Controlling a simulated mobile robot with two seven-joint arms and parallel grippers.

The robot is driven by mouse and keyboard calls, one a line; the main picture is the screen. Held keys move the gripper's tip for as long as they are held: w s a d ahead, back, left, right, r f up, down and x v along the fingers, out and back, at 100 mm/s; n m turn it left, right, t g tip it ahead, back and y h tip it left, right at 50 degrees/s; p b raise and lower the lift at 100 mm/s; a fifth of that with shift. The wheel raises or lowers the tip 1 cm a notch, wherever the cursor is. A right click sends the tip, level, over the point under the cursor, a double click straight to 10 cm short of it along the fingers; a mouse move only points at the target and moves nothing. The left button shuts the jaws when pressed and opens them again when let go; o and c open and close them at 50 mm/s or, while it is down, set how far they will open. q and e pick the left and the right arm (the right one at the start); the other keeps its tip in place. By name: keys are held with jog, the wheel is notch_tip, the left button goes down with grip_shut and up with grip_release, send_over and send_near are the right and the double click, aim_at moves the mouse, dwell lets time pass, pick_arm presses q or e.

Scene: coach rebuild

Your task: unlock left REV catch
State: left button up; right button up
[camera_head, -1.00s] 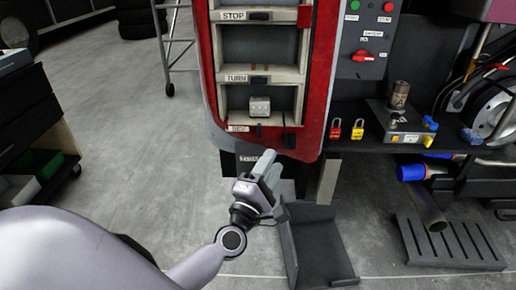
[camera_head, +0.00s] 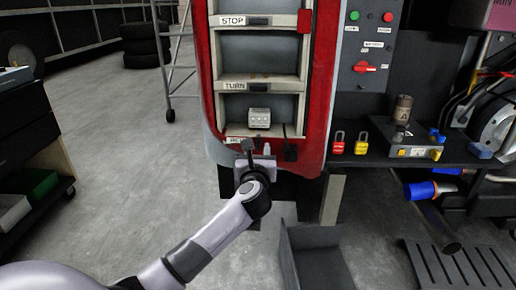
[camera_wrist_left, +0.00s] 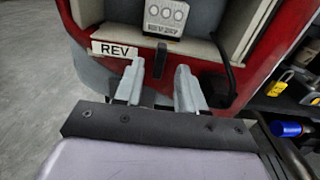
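The red cabinet (camera_head: 318,105) has shelves labelled STOP and TURN, with a REV label (camera_wrist_left: 115,49) on its lower edge. The left REV catch (camera_wrist_left: 159,60) is a small dark upright tab just right of that label in the left wrist view. My left gripper (camera_wrist_left: 159,78) is open, one finger on each side of the catch as seen there; I cannot tell whether either finger touches it. In the head view my left gripper (camera_head: 257,150) is at the cabinet's lower edge and partly hides the catch. My right gripper is not in view.
A light block (camera_head: 259,117) marked REV sits on the lowest shelf. A second dark catch (camera_head: 290,150) is on the right. A black tray (camera_head: 316,262) lies below. Red (camera_head: 338,142) and yellow (camera_head: 361,142) padlocks are at right. Open floor is at left.

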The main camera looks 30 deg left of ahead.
aim_at(258, 143)
pick_arm(q)
jog(key=shift+x, duration=1.5)
grip_shut()
